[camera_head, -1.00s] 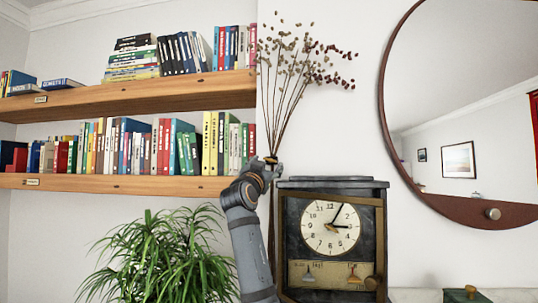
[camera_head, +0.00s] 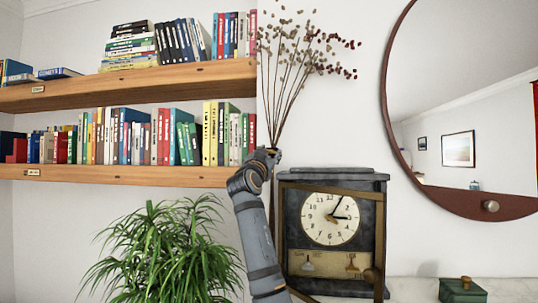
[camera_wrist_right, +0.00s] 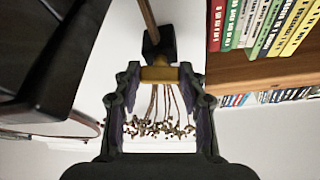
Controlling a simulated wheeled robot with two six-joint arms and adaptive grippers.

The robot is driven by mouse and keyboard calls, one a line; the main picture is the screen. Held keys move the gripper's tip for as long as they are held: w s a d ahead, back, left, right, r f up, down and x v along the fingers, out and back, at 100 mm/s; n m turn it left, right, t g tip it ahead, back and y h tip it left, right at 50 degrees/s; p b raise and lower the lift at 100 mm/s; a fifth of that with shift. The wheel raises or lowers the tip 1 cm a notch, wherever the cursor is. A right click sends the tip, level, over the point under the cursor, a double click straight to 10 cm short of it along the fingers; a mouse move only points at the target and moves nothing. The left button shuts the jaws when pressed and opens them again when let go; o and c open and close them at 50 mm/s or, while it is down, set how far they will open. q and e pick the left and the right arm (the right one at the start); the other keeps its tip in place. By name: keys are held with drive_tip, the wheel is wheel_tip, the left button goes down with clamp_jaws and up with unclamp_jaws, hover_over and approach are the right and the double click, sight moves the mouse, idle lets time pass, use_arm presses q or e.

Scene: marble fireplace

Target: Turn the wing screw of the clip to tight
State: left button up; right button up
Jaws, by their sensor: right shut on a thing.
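My right gripper (camera_head: 268,152) is at the upper left corner of the clock, at the foot of the dried flower stems. In the right wrist view its two fingers (camera_wrist_right: 160,82) stand on either side of a brass-coloured piece, which looks like the wing screw (camera_wrist_right: 159,73), and are shut on it. The screw sits against a small black block, apparently the clip (camera_wrist_right: 158,45), with a wooden rod running up from it. In the head view the gripper hides the clip and screw. How far the screw is turned cannot be told. My left gripper is not in view.
The clock (camera_head: 330,218) stands just right of my right arm. Dried flowers (camera_head: 300,55) rise above the gripper. The lower bookshelf (camera_head: 130,175) ends close to its left, and a green plant (camera_head: 165,255) is below. A round mirror (camera_head: 460,110) hangs at right.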

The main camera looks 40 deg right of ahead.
drive_tip(key=shift+m, duration=0.4)
drive_tip(key=shift+w+a+r+m+g+y+p, duration=0.1)
drive_tip(key=shift+m+g+y+p, duration=0.15)
drive_tip(key=shift+m+g+p, duration=1.75)
drive_tip(key=shift+w+r+m+g+y+p, duration=0.1)
drive_tip(key=shift+m+g+y+p, duration=0.3)
drive_tip(key=shift+m, duration=3.2)
drive_tip(key=shift+a+r+m+g+y+p, duration=0.15)
drive_tip(key=shift+m+g+p, duration=1)
drive_tip(key=shift+m, duration=1.65)
drive_tip(key=shift+d+f, duration=0.1)
drive_tip(key=shift+f, duration=0.05)
drive_tip(key=o, duration=1.1)
drive_tip(key=shift+o, duration=0.2)
